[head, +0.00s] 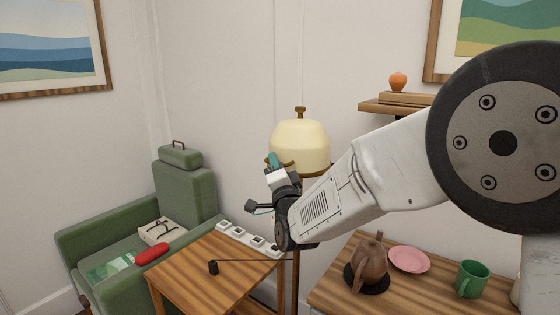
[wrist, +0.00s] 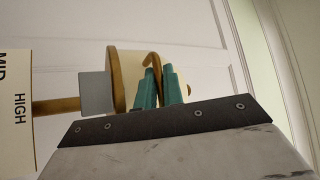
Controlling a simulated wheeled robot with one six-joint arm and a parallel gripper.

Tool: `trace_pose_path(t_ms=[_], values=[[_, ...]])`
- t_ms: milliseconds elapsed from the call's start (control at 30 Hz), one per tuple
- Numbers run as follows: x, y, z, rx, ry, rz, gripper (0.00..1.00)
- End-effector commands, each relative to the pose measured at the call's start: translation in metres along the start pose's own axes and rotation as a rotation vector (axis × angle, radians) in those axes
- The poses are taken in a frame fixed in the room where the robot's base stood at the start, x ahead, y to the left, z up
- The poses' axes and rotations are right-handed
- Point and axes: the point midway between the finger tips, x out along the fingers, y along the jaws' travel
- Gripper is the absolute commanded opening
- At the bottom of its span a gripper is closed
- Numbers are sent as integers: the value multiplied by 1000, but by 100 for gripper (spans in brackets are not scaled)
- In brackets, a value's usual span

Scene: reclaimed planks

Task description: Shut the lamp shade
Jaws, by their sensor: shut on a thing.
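The lamp shade (head: 300,145) is a cream dome with a brass knob on top and a brass rim. It sits upright on a thin lamp pole (head: 296,272), behind my gripper. My gripper (head: 273,160) is at the shade's lower left edge, with teal fingertips. In the wrist view, the fingers (wrist: 159,90) are closed around a curved brass handle (wrist: 153,58) beside a cream, brass-banded part. The handle's lower end is hidden between the fingers. My wrist hides part of the pole in the head view.
A small wooden table (head: 205,268) with a row of white switches stands lower left, before a green armchair (head: 185,190). A wooden side table at right carries a brown teapot (head: 370,262), pink plate (head: 409,259) and green mug (head: 471,279). A label reading MID and HIGH (wrist: 15,110) shows in the wrist view.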

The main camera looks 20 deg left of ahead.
Motion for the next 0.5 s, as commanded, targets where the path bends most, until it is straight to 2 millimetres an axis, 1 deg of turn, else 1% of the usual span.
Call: trace_pose_path(t_ms=[33, 300, 333, 400, 500], values=[[-3, 2, 7, 0, -14, 4, 0], [-4, 5, 5, -1, -13, 10, 0], [-4, 5, 5, -1, -13, 10, 14], [-4, 5, 4, -2, -12, 11, 30], [-3, 5, 0, -2, -6, 10, 30]])
